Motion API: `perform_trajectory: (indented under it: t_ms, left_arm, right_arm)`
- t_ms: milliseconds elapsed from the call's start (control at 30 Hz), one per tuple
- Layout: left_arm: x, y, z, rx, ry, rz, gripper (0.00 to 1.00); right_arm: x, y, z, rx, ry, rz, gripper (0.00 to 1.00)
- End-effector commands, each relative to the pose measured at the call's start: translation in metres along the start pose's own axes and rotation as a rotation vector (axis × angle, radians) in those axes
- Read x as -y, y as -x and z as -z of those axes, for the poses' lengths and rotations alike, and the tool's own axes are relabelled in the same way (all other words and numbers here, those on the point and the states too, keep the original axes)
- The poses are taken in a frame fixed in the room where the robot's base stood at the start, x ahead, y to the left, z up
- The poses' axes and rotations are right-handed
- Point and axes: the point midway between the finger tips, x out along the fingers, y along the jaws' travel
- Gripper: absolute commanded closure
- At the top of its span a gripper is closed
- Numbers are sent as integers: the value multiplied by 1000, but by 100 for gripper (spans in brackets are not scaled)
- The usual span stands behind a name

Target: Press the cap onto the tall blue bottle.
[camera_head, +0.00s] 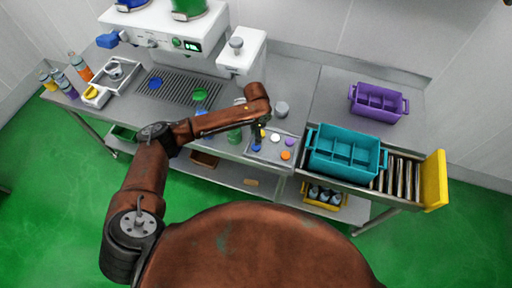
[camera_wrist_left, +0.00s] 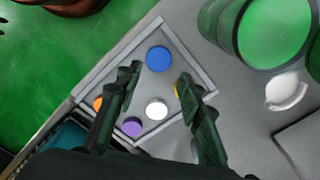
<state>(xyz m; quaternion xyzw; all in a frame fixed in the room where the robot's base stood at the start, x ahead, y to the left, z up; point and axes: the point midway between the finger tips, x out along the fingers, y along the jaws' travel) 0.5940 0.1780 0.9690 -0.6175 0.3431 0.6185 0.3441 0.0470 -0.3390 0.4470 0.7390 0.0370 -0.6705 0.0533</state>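A blue cap (camera_wrist_left: 159,58) lies flat in a grey square tray (camera_wrist_left: 90,86) of loose caps. The cap and tray also show in the head view, the cap (camera_head: 256,148) near the tray's left edge. My left gripper (camera_wrist_left: 157,80) is open and empty above the tray, with its fingers apart and the blue cap visible beyond them. In the head view the left gripper (camera_head: 258,139) hangs over the tray's left side. I cannot make out a tall blue bottle for certain. My right gripper is not in view.
White (camera_wrist_left: 157,109), purple (camera_wrist_left: 132,126), orange (camera_wrist_left: 98,103) and partly hidden yellow (camera_wrist_left: 177,90) caps share the tray. A green container (camera_wrist_left: 275,30) stands close by. A teal crate (camera_head: 345,150) stands right of the tray. Several small bottles (camera_head: 80,68) stand far left.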

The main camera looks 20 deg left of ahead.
Motion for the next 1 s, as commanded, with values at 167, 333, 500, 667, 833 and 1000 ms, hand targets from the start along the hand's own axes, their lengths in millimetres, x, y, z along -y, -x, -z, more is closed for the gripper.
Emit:
perform_trajectory:
  t_ms: [167, 333, 500, 667, 833, 1000]
  left_arm:
    - [-1, 0, 0, -1, 0, -1, 65]
    - [-2, -9, 1, -1, 0, -2, 65]
    - [-1, -25, 1, -1, 0, -1, 65]
    - [-1, -26, 1, -2, -1, 0, 65]
    - [-1, -30, 0, -1, 0, -1, 65]
    - [-3, -52, 0, 0, 0, -3, 65]
  right_arm:
    - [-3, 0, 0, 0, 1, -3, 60]
    - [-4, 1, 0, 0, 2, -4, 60]
    - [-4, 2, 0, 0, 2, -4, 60]
    - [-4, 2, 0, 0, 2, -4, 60]
    - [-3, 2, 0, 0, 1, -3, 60]
    - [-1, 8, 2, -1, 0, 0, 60]
